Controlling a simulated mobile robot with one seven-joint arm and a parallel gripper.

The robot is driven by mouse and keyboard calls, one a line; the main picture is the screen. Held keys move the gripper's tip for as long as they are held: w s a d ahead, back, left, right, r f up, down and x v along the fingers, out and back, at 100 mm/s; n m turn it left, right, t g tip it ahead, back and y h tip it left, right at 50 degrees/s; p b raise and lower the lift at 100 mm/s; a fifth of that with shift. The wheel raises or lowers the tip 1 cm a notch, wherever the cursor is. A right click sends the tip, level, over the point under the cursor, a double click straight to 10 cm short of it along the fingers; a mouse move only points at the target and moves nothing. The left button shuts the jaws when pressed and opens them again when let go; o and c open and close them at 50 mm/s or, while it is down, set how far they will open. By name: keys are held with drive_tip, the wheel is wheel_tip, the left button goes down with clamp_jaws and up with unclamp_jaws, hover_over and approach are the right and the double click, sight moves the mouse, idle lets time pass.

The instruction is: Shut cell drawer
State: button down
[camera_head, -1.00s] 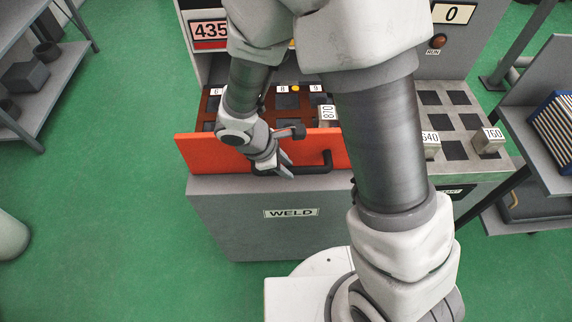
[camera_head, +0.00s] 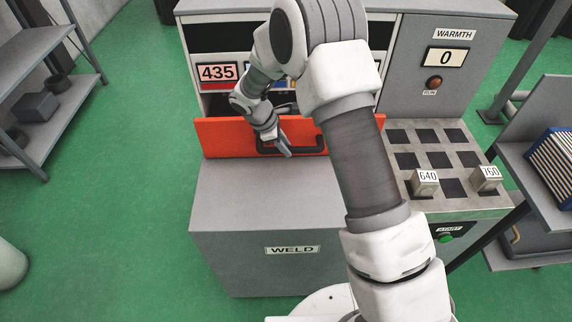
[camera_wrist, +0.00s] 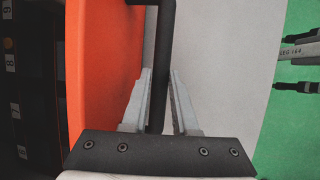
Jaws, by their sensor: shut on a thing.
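The cell drawer has an orange-red front (camera_head: 222,138) with a black bar handle (camera_head: 312,149). The drawer stands partly open, its front out ahead of the cabinet face, above the WELD panel. My gripper (camera_head: 283,148) is at the handle. In the wrist view its two fingers (camera_wrist: 160,85) lie on either side of the handle bar (camera_wrist: 160,40), shut on it. The drawer front (camera_wrist: 105,70) fills the left of that view, with dark numbered slots (camera_wrist: 12,90) behind it.
Blocks 640 (camera_head: 425,184) and 760 (camera_head: 486,179) stand on the slotted panel at right. Shelves stand at far left (camera_head: 80,90) and right (camera_head: 530,170).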

sight(284, 122)
drive_tip(key=w, duration=1)
drive_tip(key=c, duration=0.7)
unclamp_jaws()
drive_tip(key=v, duration=1.7)
drive_tip(key=shift+r, duration=0.3)
